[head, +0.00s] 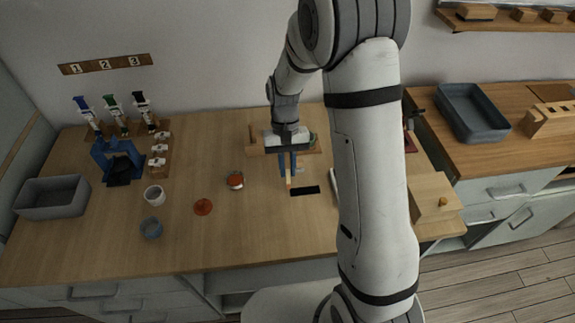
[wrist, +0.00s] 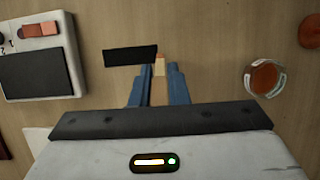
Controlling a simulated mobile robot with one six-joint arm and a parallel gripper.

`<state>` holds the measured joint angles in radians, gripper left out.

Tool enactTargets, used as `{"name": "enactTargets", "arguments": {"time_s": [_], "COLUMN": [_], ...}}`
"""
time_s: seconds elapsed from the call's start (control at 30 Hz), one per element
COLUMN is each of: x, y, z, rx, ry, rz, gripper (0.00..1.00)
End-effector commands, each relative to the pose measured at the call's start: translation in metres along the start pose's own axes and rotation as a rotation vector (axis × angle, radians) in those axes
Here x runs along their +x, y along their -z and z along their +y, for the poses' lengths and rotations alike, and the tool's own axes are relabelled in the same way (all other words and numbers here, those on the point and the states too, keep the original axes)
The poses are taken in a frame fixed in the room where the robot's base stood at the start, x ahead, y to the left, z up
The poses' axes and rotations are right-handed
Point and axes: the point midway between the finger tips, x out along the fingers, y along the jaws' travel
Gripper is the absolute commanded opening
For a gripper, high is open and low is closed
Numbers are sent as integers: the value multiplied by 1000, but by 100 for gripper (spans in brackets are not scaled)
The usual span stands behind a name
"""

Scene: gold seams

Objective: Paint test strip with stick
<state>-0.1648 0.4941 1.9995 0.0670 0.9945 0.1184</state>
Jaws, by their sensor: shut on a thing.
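My gripper (head: 287,174) points down over the middle of the wooden table, its blue fingers shut on a pale wooden stick (wrist: 159,68). The black test strip (head: 306,191) lies flat on the table by the tip; in the wrist view the strip (wrist: 130,56) lies left of and beside the tip. I cannot tell whether they touch. The strip looks plain black. A small round jar with orange-red contents (head: 235,181) stands left of the gripper; it also shows in the wrist view (wrist: 265,78).
A flat orange-red disc (head: 203,206) lies left of the jar. A white cup (head: 154,196), a blue ring (head: 151,228), a blue stand (head: 117,163) and a grey bin (head: 53,198) are further left. A device with a dark panel (wrist: 38,72) is at the wrist view's left. The table's front is clear.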

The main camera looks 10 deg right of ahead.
Motion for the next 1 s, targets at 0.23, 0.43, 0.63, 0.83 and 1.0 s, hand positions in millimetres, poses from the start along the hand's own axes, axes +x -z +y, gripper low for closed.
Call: {"name": "enactTargets", "arguments": {"time_s": [0.23, 0.43, 0.63, 0.83, 1.0], "x": [6, 10, 13, 16, 14], "y": [2, 3, 5, 6, 5], "z": [0, 0, 0, 0, 6], "rx": [0, 0, 0, 0, 2], "ry": [0, 0, 0, 0, 0], "rz": [-1, -1, -1, 0, 0], "gripper": [0, 0, 0, 0, 0]}}
